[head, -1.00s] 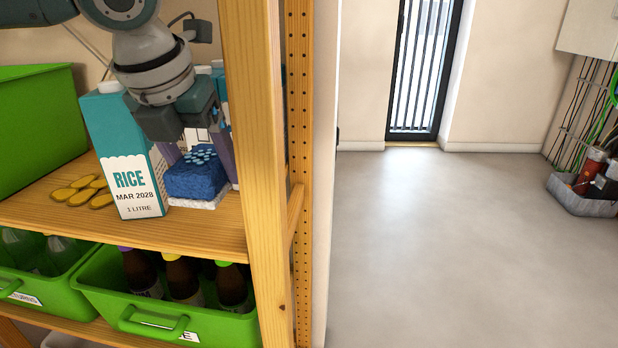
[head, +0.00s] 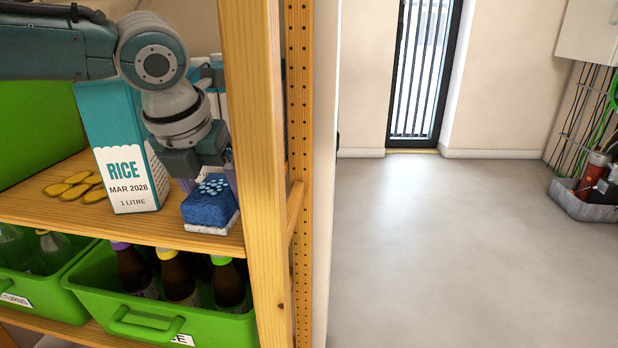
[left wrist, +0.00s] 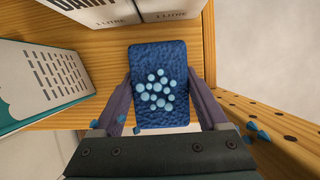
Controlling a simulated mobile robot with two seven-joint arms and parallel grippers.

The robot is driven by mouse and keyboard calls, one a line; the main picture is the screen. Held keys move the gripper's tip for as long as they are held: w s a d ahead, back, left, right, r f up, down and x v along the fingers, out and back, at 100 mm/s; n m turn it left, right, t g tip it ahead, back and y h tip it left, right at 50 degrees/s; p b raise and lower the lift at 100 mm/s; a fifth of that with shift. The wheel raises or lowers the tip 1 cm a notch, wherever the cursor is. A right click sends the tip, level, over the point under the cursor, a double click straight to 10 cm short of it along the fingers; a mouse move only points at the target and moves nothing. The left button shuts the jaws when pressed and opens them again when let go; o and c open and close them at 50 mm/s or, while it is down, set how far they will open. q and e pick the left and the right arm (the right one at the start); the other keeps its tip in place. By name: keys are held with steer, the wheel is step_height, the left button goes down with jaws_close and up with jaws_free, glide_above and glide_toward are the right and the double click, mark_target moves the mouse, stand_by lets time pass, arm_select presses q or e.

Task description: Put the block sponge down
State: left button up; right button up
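The block sponge (head: 209,205) is a blue block with pale blue dots on top and a whitish layer beneath. It is at the front right of the wooden shelf board, right of the rice carton and beside the post. My left gripper (head: 208,178) reaches in over it. In the left wrist view the sponge (left wrist: 160,112) lies between the two purple fingers (left wrist: 160,80), which appear to press its two sides. Whether its underside rests on the board or is just above it I cannot tell. My right gripper is not in view.
The rice carton (head: 130,175) stands close on the left, with yellow flat pieces (head: 75,186) beyond it. More cartons (left wrist: 90,12) stand behind. A wooden post (head: 257,150) rises close on the right. A green bin (head: 150,325) with bottles sits below.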

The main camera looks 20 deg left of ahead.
mark_target(207, 198)
arm_select(q)
steer(key=o, duration=0.4)
steer(key=shift+c, duration=0.2)
steer(key=p+v, duration=0.3)
steer(key=v, duration=0.4)
steer(key=shift+s+r, duration=0.1)
steer(key=shift+r, duration=0.25)
